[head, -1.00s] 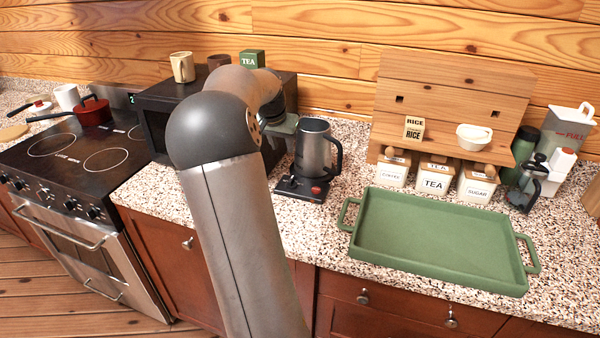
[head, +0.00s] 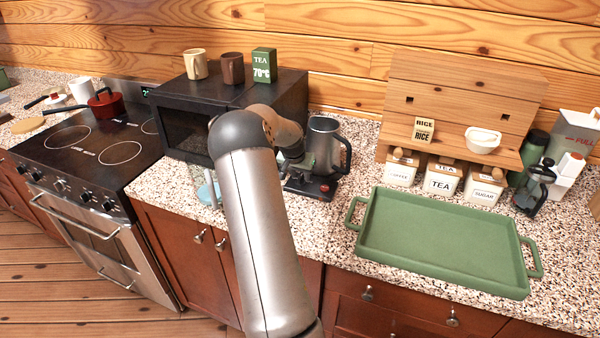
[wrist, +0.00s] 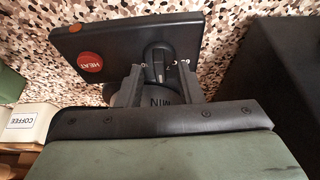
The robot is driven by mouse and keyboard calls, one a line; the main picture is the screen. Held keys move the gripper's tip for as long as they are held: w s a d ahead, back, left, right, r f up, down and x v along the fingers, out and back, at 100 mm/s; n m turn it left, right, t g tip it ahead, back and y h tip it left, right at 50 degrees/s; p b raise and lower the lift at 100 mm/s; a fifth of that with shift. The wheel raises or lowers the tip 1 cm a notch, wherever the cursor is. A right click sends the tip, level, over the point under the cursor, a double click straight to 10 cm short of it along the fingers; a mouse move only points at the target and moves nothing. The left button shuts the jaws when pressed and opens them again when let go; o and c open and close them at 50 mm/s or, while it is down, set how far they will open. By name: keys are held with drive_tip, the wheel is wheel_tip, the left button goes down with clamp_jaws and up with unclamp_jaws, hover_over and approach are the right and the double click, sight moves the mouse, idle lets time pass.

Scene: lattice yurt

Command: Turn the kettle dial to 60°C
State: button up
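The kettle (head: 323,142) is a grey metal jug with a black handle, upright on its dark base (head: 311,188) on the counter. In the wrist view the base (wrist: 100,40) shows a red button marked HEAT (wrist: 89,62) and a black dial (wrist: 158,62). My gripper (wrist: 159,68) has one finger on each side of the dial, with gaps showing, so it looks open around it. Whether a finger touches the dial is unclear. MIN is readable near the dial; the pointed temperature is not readable. In the head view my arm partly hides the base and dial.
A green box on the microwave (head: 232,90) reads TEA 70°C (head: 264,66), beside two mugs. A green tray (head: 440,285) lies right of the kettle, with canisters (head: 443,178) behind it. A pale blue round thing (head: 208,193) stands left of my arm.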

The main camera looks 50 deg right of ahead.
drive_tip(key=shift+f, duration=0.25)
clamp_jaws()
drive_tip(key=shift+d, duration=0.1)
